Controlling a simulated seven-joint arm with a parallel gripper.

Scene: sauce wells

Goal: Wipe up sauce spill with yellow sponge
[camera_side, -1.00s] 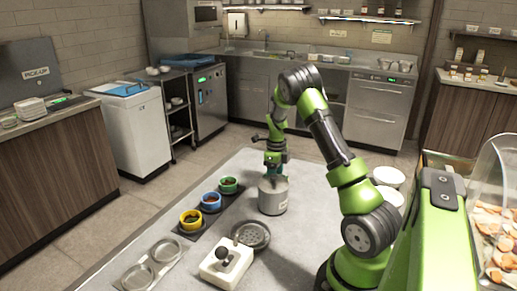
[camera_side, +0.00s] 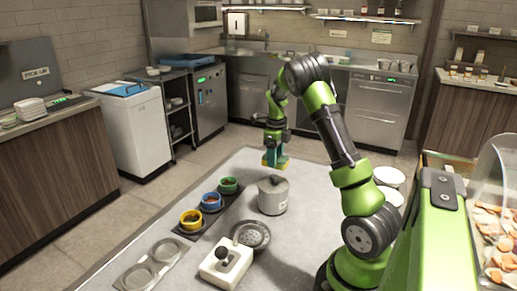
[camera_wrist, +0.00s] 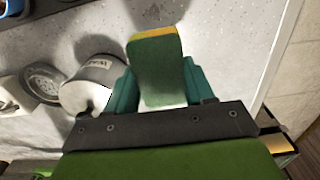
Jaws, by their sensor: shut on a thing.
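The sponge, with a yellow edge and a green face, is in my gripper (camera_side: 275,157). In the side view the yellow part of the sponge (camera_side: 268,163) shows low between the fingers, above the back of the table. In the wrist view the sponge (camera_wrist: 157,68) sits between the two teal fingers of my gripper (camera_wrist: 161,88), its green face toward the camera. My gripper is shut on it. The sponge appears raised off the grey table (camera_side: 325,180), just behind the pot. I cannot make out a sauce spill in either view.
A lidded grey pot (camera_side: 273,197) stands in front of my gripper; it is left of the sponge in the wrist view (camera_wrist: 95,80). Green (camera_side: 229,185), blue (camera_side: 211,201) and yellow (camera_side: 191,219) sauce wells stand to the left. A round perforated pan (camera_side: 251,235) lies nearer.

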